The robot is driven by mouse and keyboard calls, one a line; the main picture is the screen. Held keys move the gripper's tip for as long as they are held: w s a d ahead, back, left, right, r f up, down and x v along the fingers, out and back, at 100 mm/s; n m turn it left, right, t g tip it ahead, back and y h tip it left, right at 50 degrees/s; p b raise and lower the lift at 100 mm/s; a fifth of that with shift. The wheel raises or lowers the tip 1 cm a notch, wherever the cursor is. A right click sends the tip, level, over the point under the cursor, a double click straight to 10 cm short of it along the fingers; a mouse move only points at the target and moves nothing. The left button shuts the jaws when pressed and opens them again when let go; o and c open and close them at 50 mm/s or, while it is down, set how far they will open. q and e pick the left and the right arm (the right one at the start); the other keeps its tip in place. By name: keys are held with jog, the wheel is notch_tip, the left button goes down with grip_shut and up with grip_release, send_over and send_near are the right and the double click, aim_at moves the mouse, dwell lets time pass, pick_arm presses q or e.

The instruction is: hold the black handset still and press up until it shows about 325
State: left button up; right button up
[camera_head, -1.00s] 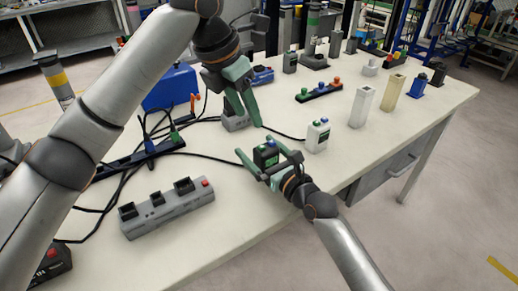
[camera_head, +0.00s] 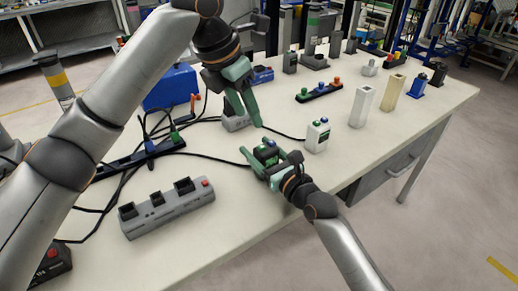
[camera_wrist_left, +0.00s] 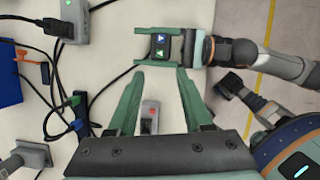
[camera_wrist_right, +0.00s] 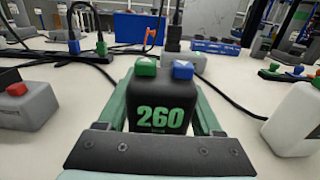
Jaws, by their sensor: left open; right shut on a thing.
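The black handset (camera_head: 266,156) stands upright on the table, with a green and a blue button on top. In the right wrist view the handset (camera_wrist_right: 162,112) shows a green 260. My right gripper (camera_head: 262,150) is shut on its sides. In the left wrist view the handset's top (camera_wrist_left: 160,47) shows the blue button above the green one, each with a light triangle. My left gripper (camera_head: 252,122) is open and empty, pointing down behind the handset and apart from it. Its fingertips (camera_wrist_left: 158,73) lie just below the handset in the left wrist view.
A white handset (camera_head: 317,136) with green and blue buttons stands to the right. A grey box (camera_head: 236,121) is beside the left fingers. A grey socket block (camera_head: 168,210) lies front left. Black cables (camera_head: 215,157) run across the table. White (camera_head: 361,106) and beige (camera_head: 392,94) blocks stand further right.

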pick_arm(q)
grip_shut()
dwell(1.6)
